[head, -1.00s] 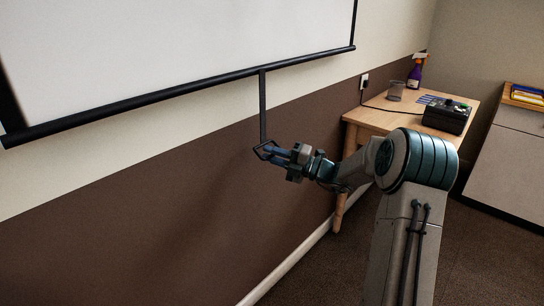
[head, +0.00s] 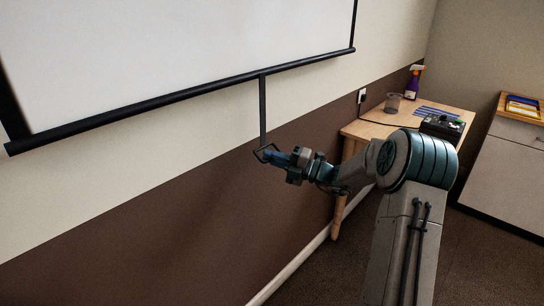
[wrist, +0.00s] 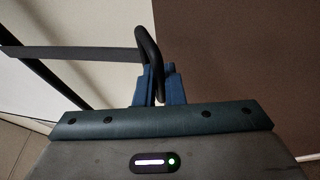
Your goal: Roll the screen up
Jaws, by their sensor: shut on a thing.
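The white projection screen (head: 170,50) hangs down on the wall, with a black bar (head: 190,98) along its lower edge. A dark pull strap (head: 263,105) hangs from the bar and ends in a black loop handle. My gripper (head: 272,156) is at the loop in the head view, below the bar. In the wrist view the black loop handle (wrist: 149,55) passes between my blue fingers (wrist: 160,86), which are shut on it. The strap (wrist: 75,53) runs off to the left there, towards the bar. The screen's top is out of view.
A wooden table (head: 372,128) stands to the right against the wall, bearing a spray bottle (head: 413,85), a clear cup (head: 392,103) and a black device (head: 440,126). A cabinet (head: 505,150) stands at the far right. The brown wall below the screen is clear.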

